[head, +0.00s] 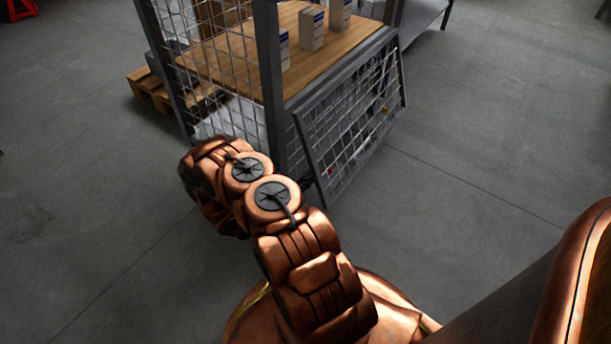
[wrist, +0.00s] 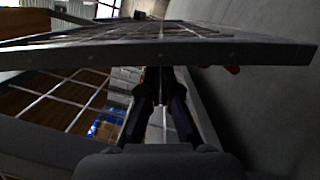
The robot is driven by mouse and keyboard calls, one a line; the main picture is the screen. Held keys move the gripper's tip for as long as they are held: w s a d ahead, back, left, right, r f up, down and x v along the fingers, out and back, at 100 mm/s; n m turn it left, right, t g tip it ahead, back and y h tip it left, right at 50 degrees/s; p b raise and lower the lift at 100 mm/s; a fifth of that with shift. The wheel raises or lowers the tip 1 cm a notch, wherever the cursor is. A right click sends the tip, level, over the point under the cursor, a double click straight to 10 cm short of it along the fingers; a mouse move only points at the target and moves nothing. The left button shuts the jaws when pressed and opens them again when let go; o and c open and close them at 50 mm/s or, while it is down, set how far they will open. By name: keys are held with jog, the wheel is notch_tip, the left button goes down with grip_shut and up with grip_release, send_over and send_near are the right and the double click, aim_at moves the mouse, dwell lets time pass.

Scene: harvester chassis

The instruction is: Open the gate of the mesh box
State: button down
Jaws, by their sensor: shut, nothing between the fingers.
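The mesh box (head: 268,62) is a grey-framed cage with wire sides and a wooden shelf. Its mesh gate (head: 309,152) hangs on the right-hand side below the shelf edge, tilted so its lower edge stands out from the box. In the wrist view the gate's grey bar (wrist: 200,52) crosses the picture close to me, with mesh beyond it. My gripper (wrist: 161,78) is shut and empty, its dark fingers reaching to the bar, which hides the tips. I cannot tell whether they touch it.
Small white boxes (head: 312,29) stand on the wooden shelf (head: 230,65). A wooden pallet (head: 146,88) lies on the floor behind the box at left. The grey floor (head: 480,130) right of the gate is clear.

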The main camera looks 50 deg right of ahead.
aim_at(323, 190)
jog(key=s, duration=0.1)
jog(key=s+r+n, duration=0.1)
jog(key=s, duration=0.1)
jog(key=s+r+n, duration=0.1)
jog(key=s, duration=0.1)
jog(key=shift+d+p, duration=0.1)
jog(key=shift+p, duration=0.3)
jog(key=w+a+f+p, duration=0.1)
jog(key=a+p, duration=0.3)
jog(key=a, duration=0.6)
jog(key=shift+w+f, duration=0.15)
jog(key=shift+w, duration=0.3)
jog(key=shift+d, duration=0.1)
